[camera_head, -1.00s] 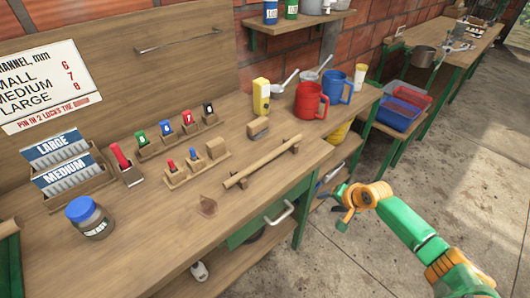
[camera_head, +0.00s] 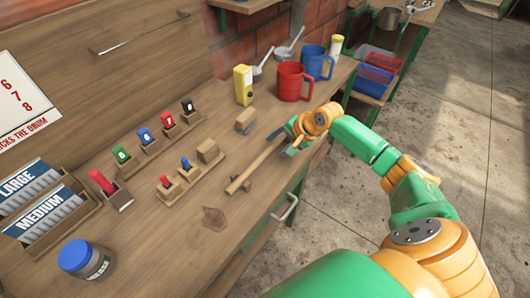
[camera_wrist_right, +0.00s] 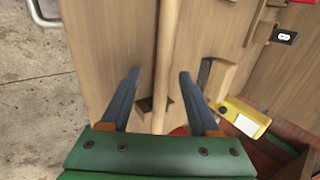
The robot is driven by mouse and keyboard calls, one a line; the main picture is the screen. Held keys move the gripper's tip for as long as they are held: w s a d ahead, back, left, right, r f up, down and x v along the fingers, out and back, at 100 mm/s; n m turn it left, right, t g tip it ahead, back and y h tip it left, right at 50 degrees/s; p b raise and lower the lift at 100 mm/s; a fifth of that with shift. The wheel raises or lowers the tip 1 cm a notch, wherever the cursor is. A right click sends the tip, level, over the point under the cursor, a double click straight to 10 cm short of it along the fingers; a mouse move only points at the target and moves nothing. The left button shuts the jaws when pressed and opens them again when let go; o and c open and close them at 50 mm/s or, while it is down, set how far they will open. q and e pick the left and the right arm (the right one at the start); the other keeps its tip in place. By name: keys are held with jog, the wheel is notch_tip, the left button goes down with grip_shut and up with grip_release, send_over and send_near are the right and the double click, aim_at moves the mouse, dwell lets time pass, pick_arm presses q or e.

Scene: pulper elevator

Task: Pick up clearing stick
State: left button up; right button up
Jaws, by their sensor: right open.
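The clearing stick (camera_head: 252,170) is a long pale wooden rod lying along the front of the workbench (camera_head: 150,230) on small wooden rests. Its far end is hidden behind my right gripper (camera_head: 287,142). In the right wrist view the stick (camera_wrist_right: 168,55) runs up the picture between the two blue fingers of the right gripper (camera_wrist_right: 158,78), nearer the right finger. The fingers are open and apart, with nothing held. I cannot tell how high they are above the stick. My left gripper is not in view.
A grey-brown block (camera_head: 245,121), a yellow container (camera_head: 243,85), a red mug (camera_head: 289,82) and a blue mug (camera_head: 317,62) stand behind the stick. Racks with small coloured pieces (camera_head: 145,140) and a blue-lidded jar (camera_head: 85,260) stand to the left. The bench before the jar is clear.

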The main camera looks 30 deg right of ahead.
jog(key=shift+w+a+f, duration=0.25)
jog(key=shift+w+f, duration=0.1)
jog(key=shift+w, duration=0.2)
jog(key=shift+s+d+r, duration=0.1)
jog(key=shift+s+d, duration=0.05)
jog(key=shift+s, duration=0.15)
grip_shut()
jog(key=shift+w, duration=0.1)
